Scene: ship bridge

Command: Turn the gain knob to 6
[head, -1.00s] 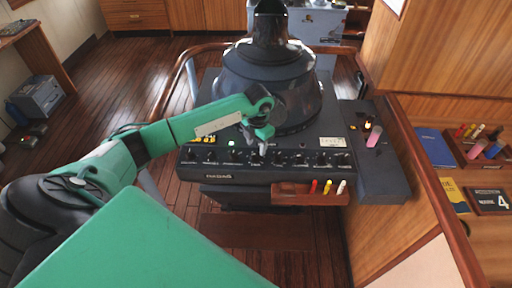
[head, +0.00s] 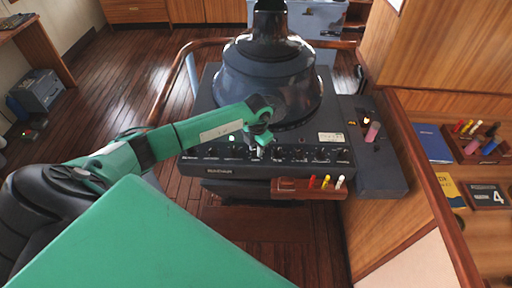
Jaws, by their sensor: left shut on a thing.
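The dark radar console (head: 206,108) stands in the middle of the head view, with a row of small black knobs along its front panel (head: 285,169). My left gripper (head: 259,152) reaches in from the left and points down at this row. It is shut on one knob near the middle, and its fingers hide most of that knob. The labels and pointer marks are too small to read, so I cannot tell the knob's setting. My right gripper is not in view.
A wooden holder (head: 300,193) with red, yellow and white markers hangs at the console's front edge. A dark side panel (head: 378,180) with a pink object (head: 372,132) adjoins on the right. A wooden desk with a blue book (head: 434,145) is farther right.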

